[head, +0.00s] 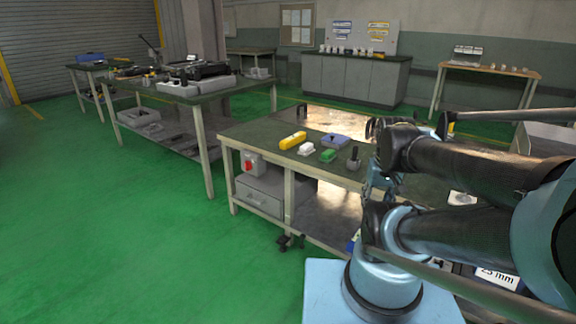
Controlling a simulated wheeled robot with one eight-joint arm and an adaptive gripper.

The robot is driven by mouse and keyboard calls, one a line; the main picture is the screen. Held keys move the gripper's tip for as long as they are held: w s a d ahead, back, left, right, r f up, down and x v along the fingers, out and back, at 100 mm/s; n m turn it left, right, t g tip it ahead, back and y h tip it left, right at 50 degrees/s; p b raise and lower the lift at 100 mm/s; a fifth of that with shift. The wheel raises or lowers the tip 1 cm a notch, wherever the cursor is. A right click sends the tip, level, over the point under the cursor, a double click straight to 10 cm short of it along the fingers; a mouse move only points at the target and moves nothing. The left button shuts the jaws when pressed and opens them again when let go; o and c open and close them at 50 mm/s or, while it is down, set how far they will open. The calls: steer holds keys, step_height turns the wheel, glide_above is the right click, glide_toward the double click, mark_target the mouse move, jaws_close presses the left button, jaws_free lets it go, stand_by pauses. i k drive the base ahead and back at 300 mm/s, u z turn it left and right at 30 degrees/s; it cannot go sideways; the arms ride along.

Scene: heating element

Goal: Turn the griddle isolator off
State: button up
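A grey box with a red switch (249,164) is fixed at the left end of the near workbench, just under its top. I take it to be the griddle isolator; its label and the exact switch position are too small to read. My arm fills the right of the head view, well to the right of the box. The end of my arm, with what seems to be my gripper (376,186), is partly hidden by my own links, over the right part of the bench. Its fingers cannot be made out, and it is far from the switch.
The near workbench (255,133) carries a yellow item (293,140), a white block (306,149), a green block (328,156), a blue item (335,140) and a dark upright item (353,158). A grey drawer unit (262,194) sits below. Green floor (130,240) is clear at the left.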

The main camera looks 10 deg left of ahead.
mark_target(248, 166)
steer(key=k, duration=1.2)
steer(key=u, duration=0.7)
steer(key=i, duration=1.75)
steer(key=z, duration=0.5)
